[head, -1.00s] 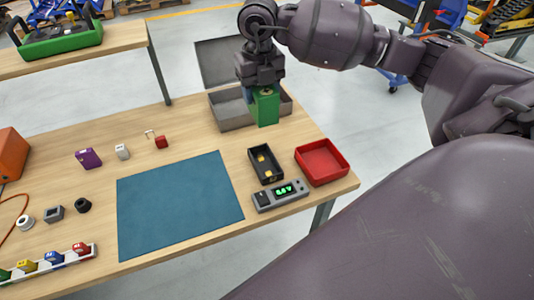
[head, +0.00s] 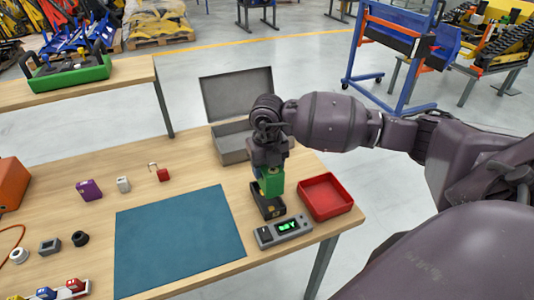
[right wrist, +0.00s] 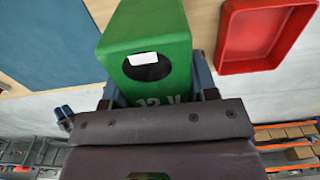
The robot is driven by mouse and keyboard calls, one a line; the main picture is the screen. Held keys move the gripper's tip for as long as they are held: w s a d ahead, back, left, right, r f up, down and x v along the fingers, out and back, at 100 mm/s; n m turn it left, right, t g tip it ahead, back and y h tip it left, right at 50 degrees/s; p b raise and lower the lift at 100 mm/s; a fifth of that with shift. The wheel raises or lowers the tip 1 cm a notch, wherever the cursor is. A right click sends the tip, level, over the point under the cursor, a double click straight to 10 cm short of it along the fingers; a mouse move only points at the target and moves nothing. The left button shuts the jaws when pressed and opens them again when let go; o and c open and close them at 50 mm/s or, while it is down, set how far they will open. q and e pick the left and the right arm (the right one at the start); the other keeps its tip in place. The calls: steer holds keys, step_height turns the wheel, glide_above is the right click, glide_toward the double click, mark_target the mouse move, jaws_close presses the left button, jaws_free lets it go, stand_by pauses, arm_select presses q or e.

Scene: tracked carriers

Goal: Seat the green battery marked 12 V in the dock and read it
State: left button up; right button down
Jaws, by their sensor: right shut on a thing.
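My right gripper (head: 268,167) is shut on the green battery (head: 271,184) and holds it upright over the black dock (head: 266,210). In the right wrist view the green battery (right wrist: 150,30) sits between the fingers, its marking 12 V partly covered by the gripper (right wrist: 158,90). The battery overlaps the dock in the head view, so I cannot tell whether its lower end is inside or just above it. The grey meter (head: 284,232) in front of the dock has a lit green display, too small to read surely. My left gripper is out of view.
A red tray (head: 326,213) stands close to the right of the dock, near the table edge. An open grey box (head: 232,147) is behind. A blue mat (head: 178,243) lies left.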

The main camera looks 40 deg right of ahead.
steer(key=shift+f+b, duration=0.3)
steer(key=shift+f, duration=3.3)
steer(key=shift+f, duration=0.15)
steer(key=shift+c, duration=2)
jaws_free()
steer(key=shift+f, duration=0.1)
step_height(320, 180, up, 11)
steer(key=shift+r+p, duration=0.2)
steer(key=shift+p, duration=0.2)
steer(key=shift+r, duration=0.5)
steer(key=shift+s+f, duration=0.1)
